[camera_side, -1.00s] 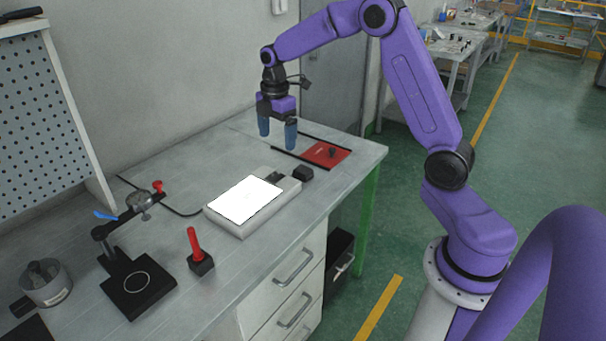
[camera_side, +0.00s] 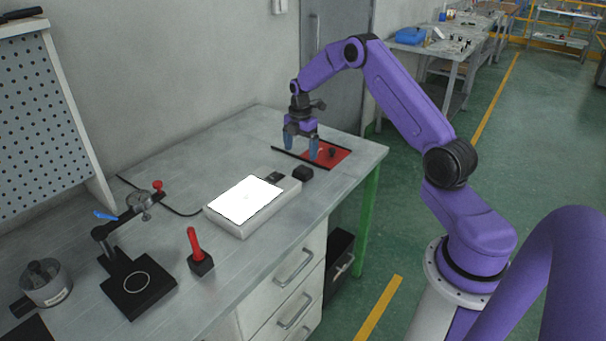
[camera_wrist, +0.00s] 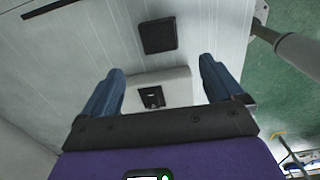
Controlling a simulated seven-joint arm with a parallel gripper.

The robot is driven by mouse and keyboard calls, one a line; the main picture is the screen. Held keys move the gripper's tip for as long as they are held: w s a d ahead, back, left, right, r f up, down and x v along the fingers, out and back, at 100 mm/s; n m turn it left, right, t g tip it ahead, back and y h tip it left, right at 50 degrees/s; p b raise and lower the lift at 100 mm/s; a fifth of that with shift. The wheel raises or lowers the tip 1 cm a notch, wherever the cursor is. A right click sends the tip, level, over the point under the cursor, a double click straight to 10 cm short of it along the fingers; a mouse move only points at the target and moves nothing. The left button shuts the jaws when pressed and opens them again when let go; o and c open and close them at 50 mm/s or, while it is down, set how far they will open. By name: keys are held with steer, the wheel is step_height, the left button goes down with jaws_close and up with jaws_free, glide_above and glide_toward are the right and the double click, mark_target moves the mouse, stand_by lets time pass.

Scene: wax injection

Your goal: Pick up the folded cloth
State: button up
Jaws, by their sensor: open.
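I cannot make out a thing that is surely a folded cloth. A flat red piece (camera_side: 338,153) lies at the far right of the bench, with a small dark object on it. My gripper (camera_side: 301,150) is open and empty, its fingers pointing down near the left side of the red piece. I cannot tell how high it is above the bench. In the wrist view my gripper (camera_wrist: 160,82) has its two blue fingers wide apart with nothing held. The red piece does not show in that view.
A white box (camera_side: 245,229) with a bright white top stands mid-bench; a black block (camera_side: 303,173) is beside it, also in the wrist view (camera_wrist: 158,35). A red-handled tool (camera_side: 195,245), a black stand (camera_side: 138,284) and a metal pot (camera_side: 46,287) fill the near left.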

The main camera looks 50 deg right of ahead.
mark_target(303, 170)
step_height(303, 170, down, 4)
steer(key=shift+r, duration=0.15)
steer(key=shift+d+f, duration=0.25)
steer(key=shift+f, duration=1.05)
steer(key=shift+d+f, duration=0.25)
steer(key=shift+f, duration=1.05)
steer(key=shift+c, duration=0.3)
steer(key=c, duration=1.1)
